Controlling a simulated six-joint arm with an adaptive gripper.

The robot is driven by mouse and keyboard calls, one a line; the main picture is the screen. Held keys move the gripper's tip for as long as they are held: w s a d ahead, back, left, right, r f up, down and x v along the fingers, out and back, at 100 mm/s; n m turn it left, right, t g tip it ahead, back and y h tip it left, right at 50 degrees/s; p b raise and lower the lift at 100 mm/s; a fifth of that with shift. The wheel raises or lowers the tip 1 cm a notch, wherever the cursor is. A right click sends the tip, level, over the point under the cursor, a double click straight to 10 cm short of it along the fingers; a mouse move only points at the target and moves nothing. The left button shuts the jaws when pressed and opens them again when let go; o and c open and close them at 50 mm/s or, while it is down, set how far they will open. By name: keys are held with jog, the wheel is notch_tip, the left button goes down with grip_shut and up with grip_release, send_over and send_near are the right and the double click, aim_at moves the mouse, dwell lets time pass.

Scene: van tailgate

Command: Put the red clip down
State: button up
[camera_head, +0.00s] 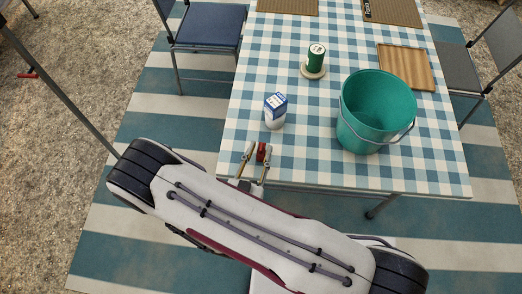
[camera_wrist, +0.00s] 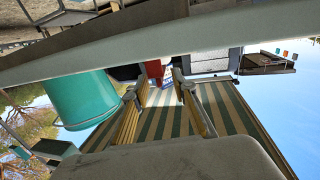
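The red clip (camera_head: 261,152) is at the near edge of the checked table (camera_head: 310,178) in the head view, between my gripper's fingertips and closer to the right one. In the wrist view the red clip (camera_wrist: 154,69) shows just past the fingertips, with a gap visible towards each finger. My gripper (camera_head: 256,155) is open at the table's near edge; its two spread fingers also show in the wrist view (camera_wrist: 157,84). I cannot tell whether the clip touches the right finger or what its underside rests on.
A blue-and-white carton (camera_head: 275,110) stands just beyond my gripper. A green bucket (camera_head: 375,112) stands to the right. A green can (camera_head: 315,57) on a round coaster and a wooden tray (camera_head: 406,67) are farther back. The checked cloth between carton and bucket is clear.

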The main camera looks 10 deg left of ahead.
jog(key=shift+w, duration=0.3)
dwell(0.4)
grip_shut()
